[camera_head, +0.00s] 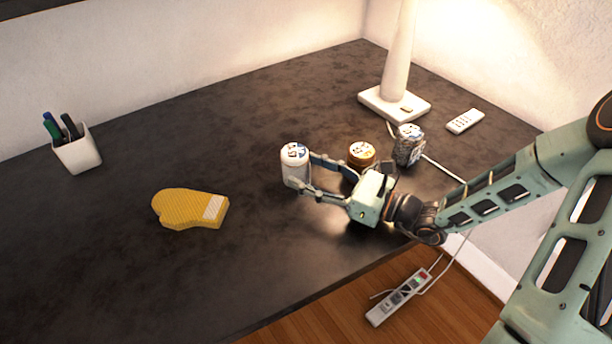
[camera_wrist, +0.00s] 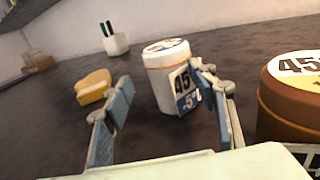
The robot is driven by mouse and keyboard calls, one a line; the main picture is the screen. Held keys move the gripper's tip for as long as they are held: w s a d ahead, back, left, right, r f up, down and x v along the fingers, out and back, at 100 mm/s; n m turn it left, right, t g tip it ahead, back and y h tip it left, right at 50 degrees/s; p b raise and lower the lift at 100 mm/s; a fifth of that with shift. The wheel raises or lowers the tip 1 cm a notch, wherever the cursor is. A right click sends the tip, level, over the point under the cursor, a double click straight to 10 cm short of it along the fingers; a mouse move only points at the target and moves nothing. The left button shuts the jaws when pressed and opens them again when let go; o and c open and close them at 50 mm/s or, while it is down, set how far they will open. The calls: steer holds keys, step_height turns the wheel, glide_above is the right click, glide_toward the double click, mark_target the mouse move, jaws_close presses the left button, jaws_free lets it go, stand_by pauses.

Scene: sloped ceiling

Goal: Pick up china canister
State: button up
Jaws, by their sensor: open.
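The white china canister (camera_head: 294,170) stands upright on the dark desk, with a printed lid and a thin tan band below it. In the wrist view the canister (camera_wrist: 168,82) shows a "45" label on its right side. My gripper (camera_head: 308,172) is open, low over the desk, with its fingertips at the canister's near side. In the wrist view the gripper (camera_wrist: 160,79) has the canister between its fingers, nearer the right one. The right fingertip overlaps part of the label. I cannot tell whether it touches.
A brown canister (camera_head: 361,154) stands close beside the gripper and fills the wrist view's right side (camera_wrist: 288,100). A patterned can (camera_head: 409,146), lamp (camera_head: 394,104) and remote (camera_head: 465,121) are farther right. A yellow mitt (camera_head: 188,208) and pen cup (camera_head: 77,152) lie left, with free desk between.

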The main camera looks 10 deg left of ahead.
mark_target(285, 163)
steer(key=shift+b+x, duration=0.4)
steer(key=shift+x, duration=2.75)
steer(key=shift+s, duration=0.15)
steer(key=shift+c, duration=0.5)
steer(key=c, duration=1)
